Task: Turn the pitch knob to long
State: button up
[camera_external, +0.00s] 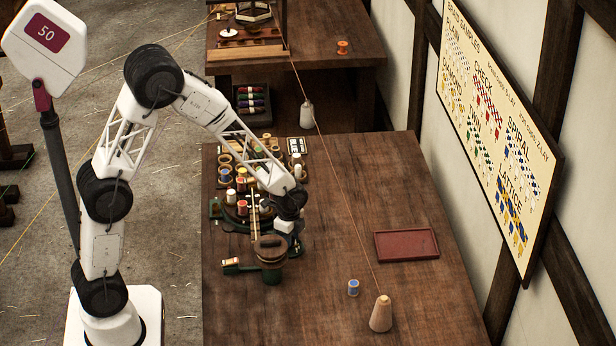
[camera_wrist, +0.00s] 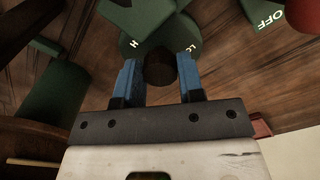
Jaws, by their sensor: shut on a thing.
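The dark round pitch knob (camera_wrist: 160,68) shows in the wrist view between the two blue fingers of my gripper (camera_wrist: 159,80), which is shut on it. The green housing (camera_wrist: 150,18) around the knob carries white letters, partly hidden: an "H" to the left and "LO" to the right. I cannot tell exactly where the knob points. In the external view my gripper (camera_external: 287,224) is low at the right side of the green machine (camera_external: 232,226) on the wooden table. The knob is hidden there.
A green part marked "OFF" (camera_wrist: 262,14) is at the upper right of the wrist view. Several bobbins (camera_external: 242,184) crowd the machine. A green drum (camera_external: 270,265) stands close in front of my gripper. A taut cord runs to a wooden cone (camera_external: 381,315). A red tray (camera_external: 407,245) lies right.

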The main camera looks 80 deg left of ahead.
jog(key=shift+n, duration=0.3)
jog(key=n, duration=0.8)
dwell(0.4)
dwell(0.4)
jog(key=o, duration=0.9)
jog(key=shift+r, duration=0.1)
jog(key=shift+r, duration=3.85)
